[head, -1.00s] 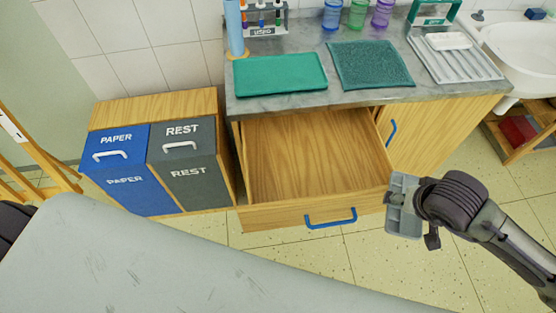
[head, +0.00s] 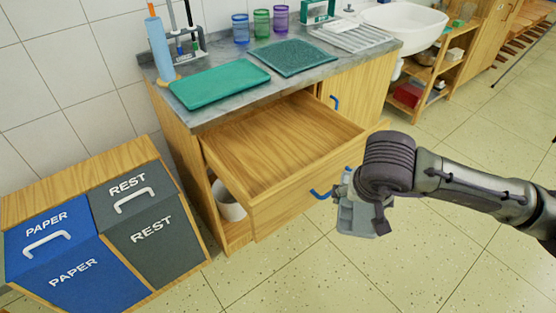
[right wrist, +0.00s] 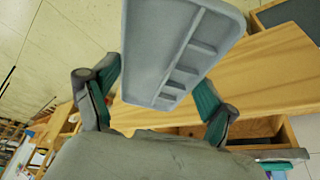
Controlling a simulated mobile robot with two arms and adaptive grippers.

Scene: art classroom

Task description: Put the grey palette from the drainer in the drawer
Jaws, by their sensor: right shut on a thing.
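The grey palette (right wrist: 178,45), a flat tray with small compartments, is gripped between the two fingers of my right gripper (right wrist: 155,95) in the right wrist view. In the head view the palette (head: 358,218) hangs in front of the drawer's right front corner, partly hidden by my gripper (head: 350,190). The drawer (head: 285,145) is pulled open, with a wooden interior that looks empty and a blue handle. The palette is outside the drawer. The drainer (head: 352,36) is white and ribbed, at the right end of the counter. My left gripper is not in view.
On the grey counter lie a green tray (head: 220,83) and a teal mat (head: 291,57), with several coloured cups behind. Blue paper (head: 55,255) and grey rest (head: 150,220) bins stand left of the cabinet. A sink (head: 405,20) is at back right. Floor right of the drawer is clear.

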